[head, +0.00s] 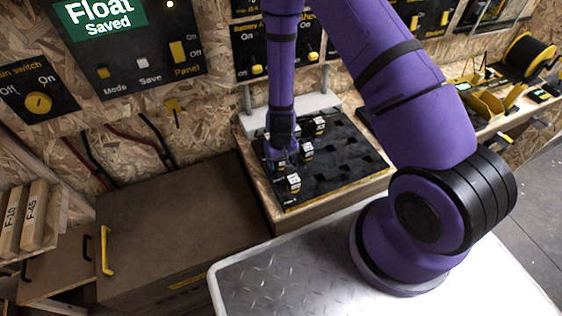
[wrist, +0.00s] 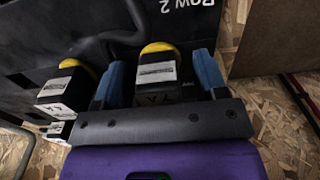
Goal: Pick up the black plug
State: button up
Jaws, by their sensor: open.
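In the wrist view, a black plug (wrist: 158,90) with a yellow rounded end and a white label sits between the two blue fingers of my gripper (wrist: 160,76). The fingers stand apart on either side of it, with a gap visible on each side. In the head view, my gripper (head: 281,152) points down at the left part of the black slotted board (head: 350,172), and the plug between its fingers is mostly hidden. A second black plug (wrist: 66,88) with a yellow end is left of my gripper in the wrist view.
Several labelled plugs stand on the board close to my gripper, including one in front (head: 293,184) and one to the right (head: 307,152). The board's right part has empty slots. A wooden wall with switch panels (head: 135,50) rises behind. A brown cabinet (head: 180,225) stands at left.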

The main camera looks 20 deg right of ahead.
jog(key=c, duration=1)
jog(key=shift+r, duration=0.1)
